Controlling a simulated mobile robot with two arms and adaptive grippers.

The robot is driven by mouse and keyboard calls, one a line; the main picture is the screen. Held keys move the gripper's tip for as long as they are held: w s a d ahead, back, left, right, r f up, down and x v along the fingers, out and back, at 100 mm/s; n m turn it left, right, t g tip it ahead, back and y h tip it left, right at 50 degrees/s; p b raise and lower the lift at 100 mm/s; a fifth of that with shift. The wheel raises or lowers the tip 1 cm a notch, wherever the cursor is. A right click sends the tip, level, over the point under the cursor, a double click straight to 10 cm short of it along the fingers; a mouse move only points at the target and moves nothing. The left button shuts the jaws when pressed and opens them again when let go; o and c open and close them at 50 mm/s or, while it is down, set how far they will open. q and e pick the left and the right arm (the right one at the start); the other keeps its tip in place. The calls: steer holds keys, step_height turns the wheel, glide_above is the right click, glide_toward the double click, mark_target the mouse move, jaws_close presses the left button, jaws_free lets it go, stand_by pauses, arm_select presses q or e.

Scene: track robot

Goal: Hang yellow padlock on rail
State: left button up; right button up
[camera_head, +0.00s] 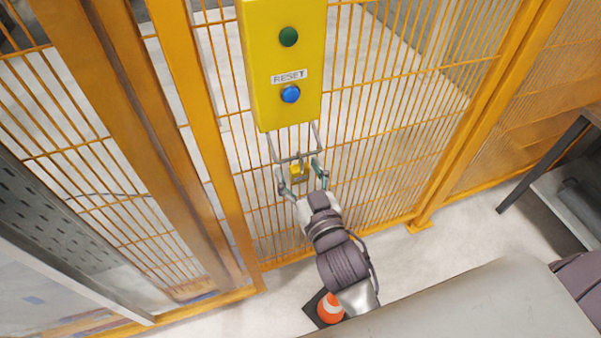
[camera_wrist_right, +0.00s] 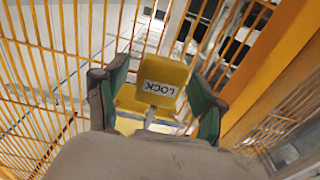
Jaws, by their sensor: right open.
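The yellow padlock (camera_head: 299,174) is upright at the grey rail (camera_head: 292,158), the bar bent below the yellow control box. Its shackle appears to pass over the rail, and the body hangs beneath. In the right wrist view the padlock (camera_wrist_right: 152,88) shows its "LOCK" label upside down, with part of the shackle below it. My right gripper (camera_head: 301,176) is open, with one finger on each side of the padlock; in the wrist view gaps show beside the body between the fingers (camera_wrist_right: 155,100). My left gripper is not in view.
The yellow control box (camera_head: 265,70) has a green button, a blue button and a "RESET" label. Orange mesh fence (camera_head: 400,130) and posts (camera_head: 195,100) stand around it. An orange cone (camera_head: 330,308) is on the floor below my right arm. A dark-legged table (camera_head: 548,160) is at the right.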

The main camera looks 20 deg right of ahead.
steer(key=s, duration=1.2)
steer(key=s+a+f+n+g+y, duration=0.1)
steer(key=s+f+g, duration=0.15)
steer(key=f, duration=0.95)
steer(key=s+a+f+g, duration=0.1)
steer(key=s+f+g, duration=0.15)
steer(key=f, duration=0.95)
steer(key=s+a+f+n+g+y, duration=0.15)
steer(key=f+g, duration=0.25)
steer(key=f, duration=0.8)
steer(key=s+d+f+g+h, duration=0.1)
steer(key=s+d+f+g, duration=0.3)
steer(key=s+f, duration=0.6)
steer(key=s+d+f+g+h, duration=0.2)
steer(key=s+d+f+g, duration=0.2)
steer(key=s+d+f, duration=0.5)
steer(key=shift+s+d+f, duration=0.3)
steer(key=shift+s+f, duration=0.25)
steer(key=shift+f, duration=0.15)
steer(key=shift+m, duration=0.25)
steer(key=shift+c, duration=0.2)
